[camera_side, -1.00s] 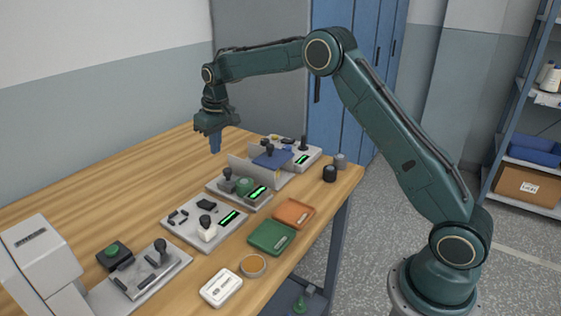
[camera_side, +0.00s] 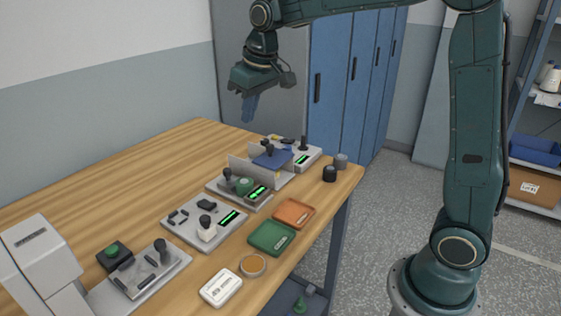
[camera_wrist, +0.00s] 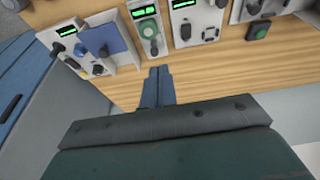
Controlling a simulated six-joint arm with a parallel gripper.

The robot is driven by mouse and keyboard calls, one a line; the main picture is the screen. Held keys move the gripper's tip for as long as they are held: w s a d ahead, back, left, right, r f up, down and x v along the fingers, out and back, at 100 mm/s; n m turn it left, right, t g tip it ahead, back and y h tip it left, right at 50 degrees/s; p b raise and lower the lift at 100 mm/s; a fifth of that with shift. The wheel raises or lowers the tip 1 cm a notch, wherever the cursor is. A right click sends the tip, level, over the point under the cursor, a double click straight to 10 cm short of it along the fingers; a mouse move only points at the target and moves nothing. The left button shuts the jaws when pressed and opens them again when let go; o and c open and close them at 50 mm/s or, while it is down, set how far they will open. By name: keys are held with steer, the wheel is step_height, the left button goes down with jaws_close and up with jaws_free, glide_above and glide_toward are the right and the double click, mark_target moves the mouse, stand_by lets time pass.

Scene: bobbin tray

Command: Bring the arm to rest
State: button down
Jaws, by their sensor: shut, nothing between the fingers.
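My gripper (camera_side: 250,106) hangs in the air above the far end of the wooden table, well clear of the devices. Its blue fingers point down, slightly tilted, and are together with nothing between them. In the wrist view the shut fingers (camera_wrist: 158,86) show over bare table wood. My arm is raised, with its upper part leaving the top of the side view.
Devices with green displays (camera_side: 205,222) line the wooden table (camera_side: 120,190). A blue plate (camera_side: 272,159), green tray (camera_side: 271,237) and orange tray (camera_side: 294,213) sit among them.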

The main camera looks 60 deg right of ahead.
steer(key=s+a+f+t, duration=0.2)
steer(key=s, duration=2.5)
steer(key=shift+s+a, duration=0.15)
